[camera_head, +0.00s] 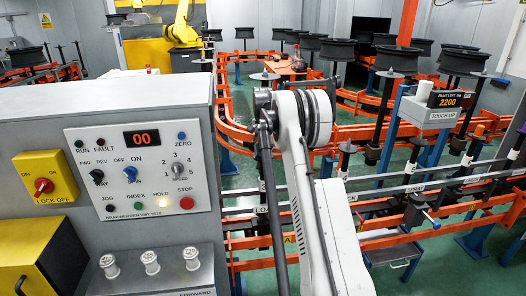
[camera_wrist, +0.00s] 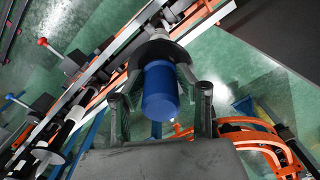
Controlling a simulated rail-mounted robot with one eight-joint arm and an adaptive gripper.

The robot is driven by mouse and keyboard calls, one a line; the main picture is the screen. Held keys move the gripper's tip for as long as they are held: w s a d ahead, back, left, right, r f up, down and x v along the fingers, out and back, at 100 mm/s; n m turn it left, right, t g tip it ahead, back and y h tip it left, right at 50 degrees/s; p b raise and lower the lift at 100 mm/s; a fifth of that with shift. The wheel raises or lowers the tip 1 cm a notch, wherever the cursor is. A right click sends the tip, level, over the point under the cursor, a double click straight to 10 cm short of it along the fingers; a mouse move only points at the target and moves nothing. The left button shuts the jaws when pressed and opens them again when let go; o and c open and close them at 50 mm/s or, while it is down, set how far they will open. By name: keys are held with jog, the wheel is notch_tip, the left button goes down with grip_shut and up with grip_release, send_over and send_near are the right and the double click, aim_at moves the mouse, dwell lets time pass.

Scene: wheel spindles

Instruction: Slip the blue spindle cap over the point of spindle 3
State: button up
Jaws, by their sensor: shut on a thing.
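The blue spindle cap (camera_wrist: 160,92) shows in the wrist view as a short upright-looking cylinder. My gripper (camera_wrist: 160,76) is shut on it, with one dark finger on each side. A dark rounded shape (camera_wrist: 158,48) lies just beyond the cap, with a pale piece past it; I cannot tell whether the cap touches them. In the head view my white arm hides the cap and gripper. Several dark spindles stand along the rail behind it, one of them just right of the arm (camera_head: 344,158). Their small number labels are too small to read, so I cannot tell which is spindle 3.
A grey control panel (camera_head: 138,165) fills the left front of the head view, with several white cylinders on its ledge. Orange rails (camera_head: 380,240) and posts carrying black wheels (camera_head: 398,60) stand behind and right. A touch-up sign (camera_head: 452,100) stands at right. Green floor shows between rails.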

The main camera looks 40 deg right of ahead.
jog(key=o, duration=1.1)
jog(key=shift+o, duration=0.2)
notch_tip(320, 180, up, 12)
